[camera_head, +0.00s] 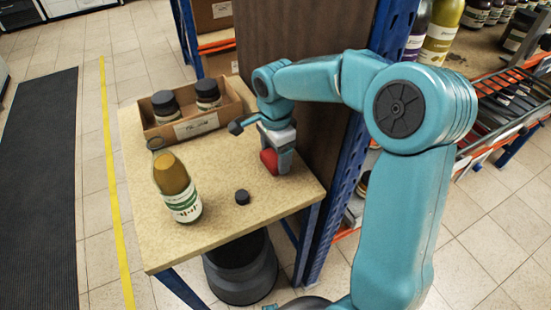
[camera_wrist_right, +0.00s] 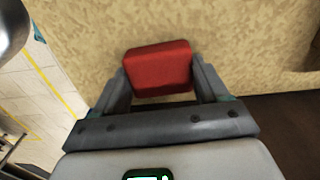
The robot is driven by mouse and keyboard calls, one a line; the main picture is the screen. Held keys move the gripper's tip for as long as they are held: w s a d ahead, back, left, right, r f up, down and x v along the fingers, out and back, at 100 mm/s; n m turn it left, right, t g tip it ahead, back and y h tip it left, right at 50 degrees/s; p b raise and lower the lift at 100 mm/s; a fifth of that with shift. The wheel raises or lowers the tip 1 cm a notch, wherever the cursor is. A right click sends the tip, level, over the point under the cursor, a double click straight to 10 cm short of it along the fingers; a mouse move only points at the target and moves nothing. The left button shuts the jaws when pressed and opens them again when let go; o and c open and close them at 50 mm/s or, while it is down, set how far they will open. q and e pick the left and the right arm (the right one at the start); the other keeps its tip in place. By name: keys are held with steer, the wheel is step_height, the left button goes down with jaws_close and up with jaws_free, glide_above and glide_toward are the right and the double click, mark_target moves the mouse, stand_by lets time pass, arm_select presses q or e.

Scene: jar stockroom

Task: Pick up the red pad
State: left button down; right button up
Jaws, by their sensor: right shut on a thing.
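The red pad (camera_head: 269,160) is a small red block near the right side of the tabletop. My right gripper (camera_head: 280,162) is shut on it from above. In the right wrist view the red pad (camera_wrist_right: 158,68) sits between the two fingers of my right gripper (camera_wrist_right: 160,88), with the speckled tabletop behind it. I cannot tell whether the pad touches the table or is just above it. My left gripper is not in view.
On the table (camera_head: 225,225) stand a green-labelled bottle (camera_head: 178,188), a small dark cap (camera_head: 242,197) and a cardboard box (camera_head: 190,125) with dark-lidded jars. A brown panel (camera_head: 300,45) and blue rack post (camera_head: 345,185) rise close at the right.

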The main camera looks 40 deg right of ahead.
mark_target(275, 156)
step_height(275, 156, up, 20)
steer(key=p, duration=0.4)
steer(key=o, duration=0.5)
steer(key=c, duration=0.4)
